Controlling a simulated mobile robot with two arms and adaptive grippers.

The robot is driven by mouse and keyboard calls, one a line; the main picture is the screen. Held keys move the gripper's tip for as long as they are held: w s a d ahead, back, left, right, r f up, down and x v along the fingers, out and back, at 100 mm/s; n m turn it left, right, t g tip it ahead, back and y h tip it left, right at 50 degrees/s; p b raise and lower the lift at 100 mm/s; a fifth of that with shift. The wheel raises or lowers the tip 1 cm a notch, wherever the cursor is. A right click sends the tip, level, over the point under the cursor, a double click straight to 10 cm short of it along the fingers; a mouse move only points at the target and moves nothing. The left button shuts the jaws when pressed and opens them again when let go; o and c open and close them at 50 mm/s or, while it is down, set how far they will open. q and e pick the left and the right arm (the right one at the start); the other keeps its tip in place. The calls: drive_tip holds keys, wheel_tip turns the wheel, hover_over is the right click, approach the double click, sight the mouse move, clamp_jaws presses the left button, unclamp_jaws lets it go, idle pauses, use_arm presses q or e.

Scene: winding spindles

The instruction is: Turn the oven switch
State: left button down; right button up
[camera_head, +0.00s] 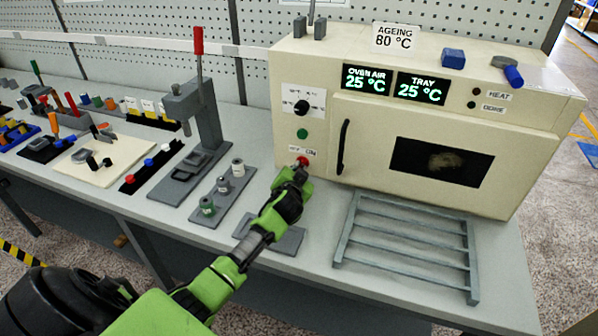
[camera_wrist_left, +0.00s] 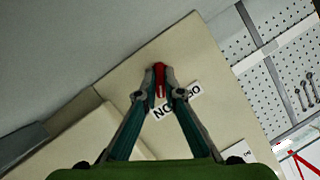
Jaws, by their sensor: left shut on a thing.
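The cream oven (camera_head: 330,130) stands at the right of the bench. Its front has a black dial (camera_head: 301,107), a green button (camera_head: 302,133) and, lowest, a red switch (camera_head: 303,160) beside a small white label. My left gripper (camera_head: 299,172) is at the red switch. In the left wrist view the fingertips (camera_wrist_left: 160,88) are closed around the red switch (camera_wrist_left: 159,72), in front of the label, which they partly cover. The switch's exact angle is hard to read. My right gripper is not in view.
The oven door has a black handle (camera_head: 343,146) just right of the switch. A grey rack (camera_head: 405,244) lies before the oven. A lever press (camera_head: 197,120) and a small holder with cylinders (camera_head: 222,192) stand to the left.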

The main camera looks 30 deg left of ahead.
use_arm(q)
drive_tip(key=shift+m+y, duration=0.3)
drive_tip(key=shift+m, duration=0.1)
idle(0.3)
drive_tip(key=c, duration=2.4)
unclamp_jaws()
drive_tip(key=shift+c, duration=0.2)
drive_tip(key=shift+d, duration=0.1)
drive_tip(key=v, duration=1.2)
drive_tip(key=shift+f, duration=0.1)
